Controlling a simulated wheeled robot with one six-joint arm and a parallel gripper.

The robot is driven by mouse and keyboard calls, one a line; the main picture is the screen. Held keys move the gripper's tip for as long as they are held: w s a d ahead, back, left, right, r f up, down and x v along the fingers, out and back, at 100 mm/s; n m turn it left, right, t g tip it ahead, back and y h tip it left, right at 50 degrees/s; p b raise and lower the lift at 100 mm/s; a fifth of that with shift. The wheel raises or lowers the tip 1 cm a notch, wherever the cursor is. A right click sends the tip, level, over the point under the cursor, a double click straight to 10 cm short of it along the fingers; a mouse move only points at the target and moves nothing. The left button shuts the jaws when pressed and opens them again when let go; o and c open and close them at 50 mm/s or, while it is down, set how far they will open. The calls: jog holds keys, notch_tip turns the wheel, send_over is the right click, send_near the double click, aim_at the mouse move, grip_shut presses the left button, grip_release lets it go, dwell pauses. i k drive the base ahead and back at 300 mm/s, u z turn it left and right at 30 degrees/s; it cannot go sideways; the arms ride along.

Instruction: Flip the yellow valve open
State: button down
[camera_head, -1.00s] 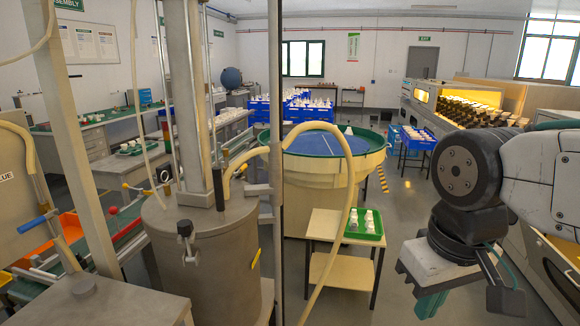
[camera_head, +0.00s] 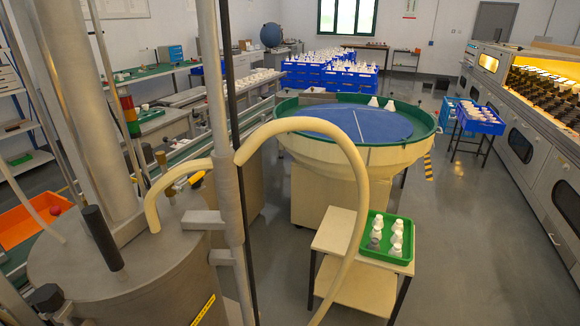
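A small yellow valve handle (camera_head: 197,178) shows on top of the grey metal tank (camera_head: 150,275), at the left of the view. It sits just behind the base of a cream hose and left of a grey upright post. The handle is small and partly crowded by the fittings, and I cannot tell whether the valve is open or closed. My gripper is not in view.
A cream hose (camera_head: 345,150) arches from the post down in front of a wooden stand (camera_head: 338,243) with a green tray (camera_head: 375,254) of white bulbs. A round blue-topped bowl (camera_head: 300,118) stands behind. Grey floor (camera_head: 465,250) at right is clear.

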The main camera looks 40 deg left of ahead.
aim_at(198, 175)
jog(key=z, duration=0.15)
jog(key=i, duration=0.9)
jog(key=u, duration=0.55)
jog(key=i, duration=0.8)
jog(key=u, duration=1.2)
jog(key=i, duration=0.3)
jog(key=u, duration=0.25)
